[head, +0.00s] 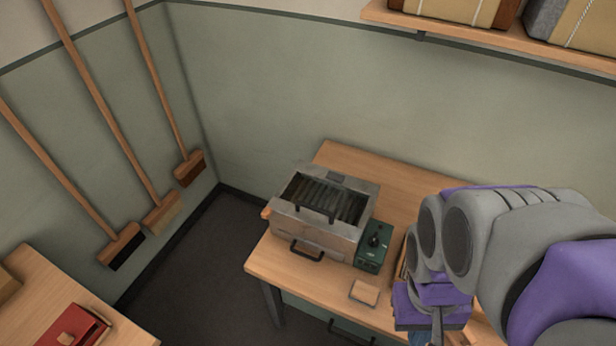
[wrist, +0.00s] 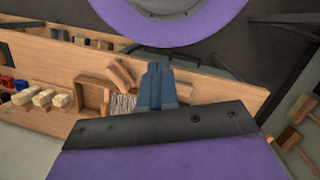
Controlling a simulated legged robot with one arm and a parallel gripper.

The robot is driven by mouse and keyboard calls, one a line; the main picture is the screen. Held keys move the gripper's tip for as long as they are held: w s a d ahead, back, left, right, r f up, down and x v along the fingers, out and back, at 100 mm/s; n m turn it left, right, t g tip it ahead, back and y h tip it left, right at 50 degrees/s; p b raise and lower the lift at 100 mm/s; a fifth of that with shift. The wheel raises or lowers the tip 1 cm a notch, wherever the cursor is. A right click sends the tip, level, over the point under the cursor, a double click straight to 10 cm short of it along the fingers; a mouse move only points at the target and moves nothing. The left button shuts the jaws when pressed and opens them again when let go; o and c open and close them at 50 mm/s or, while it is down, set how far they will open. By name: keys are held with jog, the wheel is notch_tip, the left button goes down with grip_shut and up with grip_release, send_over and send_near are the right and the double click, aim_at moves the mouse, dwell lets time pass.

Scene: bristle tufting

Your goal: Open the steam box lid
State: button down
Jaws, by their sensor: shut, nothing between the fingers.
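The steam box (head: 318,232), a grey metal box, stands on the wooden table in the head view. Dark slats show inside its pale top rim. A dark handle (head: 316,213) crosses the front of the top, and another handle (head: 306,250) is on the front wall. I cannot tell whether the slats show through a lid or an open top. My gripper (wrist: 158,84) is shut and empty in the wrist view. In the head view my arm is right of the box, apart from it, and the fingertips are cut off or hidden. The wrist view does not clearly show the box.
A green control unit (head: 374,246) stands right of the box. A small wooden block (head: 364,293) lies in front on the table (head: 272,262). Brooms (head: 162,212) lean on the left wall. A shelf (head: 480,38) is above right. Dark floor (head: 205,290) is clear at left.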

jog(key=w+d+f+n+h, duration=0.2)
jog(key=w+d+n+h, duration=0.15)
jog(key=w+h, duration=0.4)
jog(key=w+d+f+n+h, duration=0.2)
jog(key=w+n+h, duration=0.35)
jog(key=w, duration=0.35)
jog(key=w+a+f+n+t+h+b, duration=0.1)
jog(key=w+a+f+n+t, duration=0.5)
jog(key=a+t, duration=0.25)
jog(key=w+a+f+n+t+h+b, duration=0.1)
jog(key=w+a+f+n+t, duration=0.3)
jog(key=w+a+n+t, duration=0.4)
jog(key=s+a+f+n+t+y, duration=0.2)
jog(key=a+f+n+y, duration=0.25)
jog(key=a, duration=0.25)
jog(key=s+a+f+n+t+y, duration=0.2)
jog(key=a+f+n+t+y, duration=0.15)
jog(key=a+f, duration=0.3)
jog(key=b+x, duration=0.2)
jog(key=x, duration=0.7)
jog(key=shift+w+a+f+g+y, duration=0.2)
jog(key=shift+w+a+g+y, duration=0.1)
jog(key=shift+y, duration=0.1)
